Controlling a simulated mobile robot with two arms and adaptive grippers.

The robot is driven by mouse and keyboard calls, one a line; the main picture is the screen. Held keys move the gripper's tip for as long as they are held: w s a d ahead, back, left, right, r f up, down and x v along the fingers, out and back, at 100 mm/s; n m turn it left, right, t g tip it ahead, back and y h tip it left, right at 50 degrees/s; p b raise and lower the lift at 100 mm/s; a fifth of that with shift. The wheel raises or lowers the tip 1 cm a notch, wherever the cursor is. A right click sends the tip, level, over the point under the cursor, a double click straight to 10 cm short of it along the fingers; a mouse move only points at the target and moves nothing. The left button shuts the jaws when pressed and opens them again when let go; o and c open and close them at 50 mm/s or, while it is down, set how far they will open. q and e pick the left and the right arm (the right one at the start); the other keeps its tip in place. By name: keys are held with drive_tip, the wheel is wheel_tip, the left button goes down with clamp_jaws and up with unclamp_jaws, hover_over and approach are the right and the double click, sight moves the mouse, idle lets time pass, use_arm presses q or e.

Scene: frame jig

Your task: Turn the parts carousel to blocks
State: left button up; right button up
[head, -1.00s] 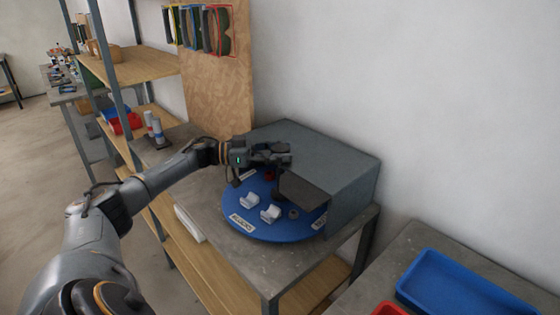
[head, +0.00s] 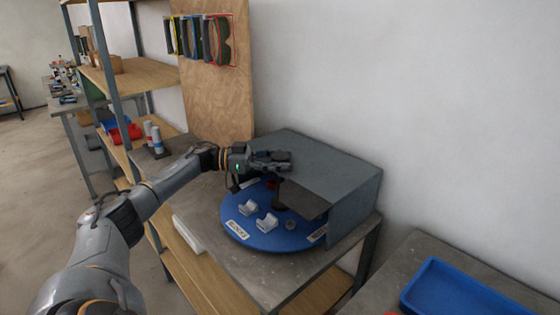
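The parts carousel (head: 262,236) is a round blue turntable on a grey bench, its back part under a grey box-shaped cover (head: 325,168). Two light grey blocks (head: 267,222) sit on its front part, with a small dark round part (head: 291,224) to their right. A white label (head: 237,231) lies at the front left rim and another (head: 318,233) at the right; I cannot read either surely. My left gripper (head: 286,160) is over the back of the carousel, by the cover's front edge. Its fingers are seen side-on, so their opening is unclear. My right gripper is out of view.
A blue tray (head: 462,290) is on a bench at lower right. A shelf rack (head: 135,68) with red and blue bins stands left. A wooden board (head: 205,95) with hanging frames is behind the arm. Two bottles (head: 153,135) stand left of the bench.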

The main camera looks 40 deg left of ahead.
use_arm(q)
drive_tip(key=shift+o, duration=0.9)
drive_tip(key=shift+w, duration=0.1)
drive_tip(key=v, duration=1.2)
